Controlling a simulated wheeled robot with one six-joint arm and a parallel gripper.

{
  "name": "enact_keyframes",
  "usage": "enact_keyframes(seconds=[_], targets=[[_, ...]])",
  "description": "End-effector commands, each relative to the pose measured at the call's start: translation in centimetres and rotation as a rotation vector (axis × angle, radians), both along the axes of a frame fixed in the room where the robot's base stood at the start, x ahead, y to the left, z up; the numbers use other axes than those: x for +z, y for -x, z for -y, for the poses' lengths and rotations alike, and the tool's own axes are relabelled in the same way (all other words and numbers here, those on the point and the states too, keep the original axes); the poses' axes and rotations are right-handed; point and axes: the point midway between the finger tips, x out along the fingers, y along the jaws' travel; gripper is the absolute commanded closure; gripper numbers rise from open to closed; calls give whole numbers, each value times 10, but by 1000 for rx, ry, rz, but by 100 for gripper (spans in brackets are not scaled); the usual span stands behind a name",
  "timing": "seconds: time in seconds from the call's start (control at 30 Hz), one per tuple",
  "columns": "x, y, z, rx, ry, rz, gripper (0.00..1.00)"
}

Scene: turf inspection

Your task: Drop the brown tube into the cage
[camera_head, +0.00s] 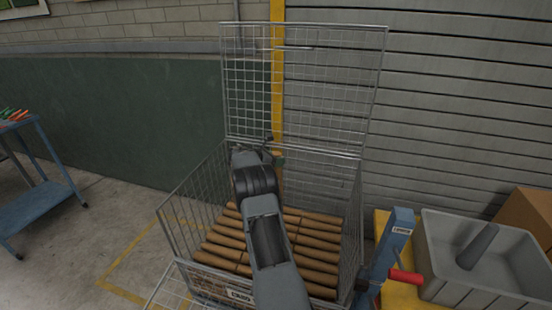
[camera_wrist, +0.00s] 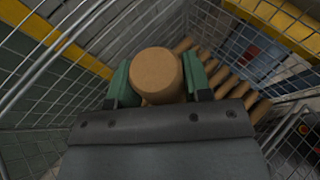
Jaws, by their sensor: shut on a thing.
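The wire cage (camera_head: 183,236) stands in the middle of the head view with its mesh lid (camera_head: 300,85) raised upright at the back. Several brown tubes (camera_head: 318,252) lie in rows on its floor. My arm reaches over the cage from the front. In the wrist view my gripper (camera_wrist: 157,82) has its green fingers shut on a brown tube (camera_wrist: 156,68), seen end-on. The held tube is inside or above the cage, with mesh around it and other tubes below. In the head view my arm mostly hides the gripper and the held tube.
A grey tub (camera_head: 480,265) sits on a yellow surface to the right of the cage, beside a blue post with a red handle (camera_head: 405,277). A cardboard box (camera_head: 527,215) is behind it. A blue cart (camera_head: 40,195) stands at the left, with clear floor between.

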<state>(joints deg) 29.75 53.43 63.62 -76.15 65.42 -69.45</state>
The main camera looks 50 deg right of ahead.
Motion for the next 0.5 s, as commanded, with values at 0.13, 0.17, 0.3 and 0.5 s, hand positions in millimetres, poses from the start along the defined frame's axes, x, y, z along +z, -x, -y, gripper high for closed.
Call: enact_keyframes(seconds=[0.13, 0.17, 0.3, 0.5], targets=[[-2, 0, 0, 0, 0, 0, 89], [-1, 0, 0, 0, 0, 0, 89], [-1, 0, 0, 0, 0, 0, 51], [-1, 0, 0, 0, 0, 0, 32]])
